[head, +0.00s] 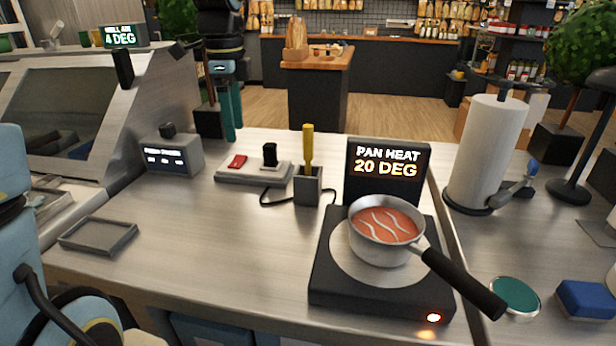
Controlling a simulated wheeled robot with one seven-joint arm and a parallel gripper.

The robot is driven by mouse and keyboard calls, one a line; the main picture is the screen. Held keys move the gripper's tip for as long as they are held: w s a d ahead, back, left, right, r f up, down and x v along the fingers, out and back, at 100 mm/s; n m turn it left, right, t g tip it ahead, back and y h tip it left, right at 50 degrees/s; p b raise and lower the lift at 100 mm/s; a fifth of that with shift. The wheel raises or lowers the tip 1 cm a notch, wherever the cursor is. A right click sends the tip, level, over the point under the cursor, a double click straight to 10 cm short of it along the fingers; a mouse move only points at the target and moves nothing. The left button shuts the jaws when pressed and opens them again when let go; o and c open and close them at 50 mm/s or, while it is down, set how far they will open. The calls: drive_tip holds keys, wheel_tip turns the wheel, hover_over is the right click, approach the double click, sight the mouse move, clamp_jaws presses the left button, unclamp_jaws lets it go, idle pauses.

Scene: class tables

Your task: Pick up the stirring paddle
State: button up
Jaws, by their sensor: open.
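A yellow handle (308,145), which looks like the stirring paddle, stands upright in a small dark grey holder (308,188) in the middle of the steel counter. Its lower end is hidden inside the holder. My gripper (232,136) points down with its teal fingers to the left of the paddle and apart from it. It is open and holds nothing that I can see. A steel saucepan (388,246) with red liquid and pale wavy streaks stands on the black hot plate (340,288), right of the holder.
A switch box (228,178) with a cable sits left of the holder. A "PAN HEAT 20 DEG" display (388,160) stands behind the pan. A paper towel roll (487,150) is at right. A shallow tray (98,235) lies at left.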

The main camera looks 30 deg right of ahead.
sight(308, 156)
drive_tip(key=s+d+r+m+b, duration=0.1)
drive_tip(key=d+m, duration=0.3)
drive_tip(key=s+d+r+m+b, duration=0.1)
drive_tip(key=s+d+m, duration=0.1)
drive_tip(key=d+m, duration=0.2)
drive_tip(key=s+d+r+m+b, duration=0.1)
drive_tip(key=s+d+m, duration=0.1)
drive_tip(key=d+m, duration=0.2)
drive_tip(key=shift+s+d+r+g+b, duration=0.2)
drive_tip(key=shift+d+r+g+b, duration=0.1)
drive_tip(key=shift+r, duration=0.05)
drive_tip(key=shift+s+d+m, duration=0.2)
drive_tip(key=shift+m, duration=0.3)
wheel_tip(308, 156, down, 10)
drive_tip(key=shift+d+f+p, duration=0.1)
drive_tip(key=shift+f+p, duration=0.1)
drive_tip(key=shift+p, duration=0.5)
clamp_jaws()
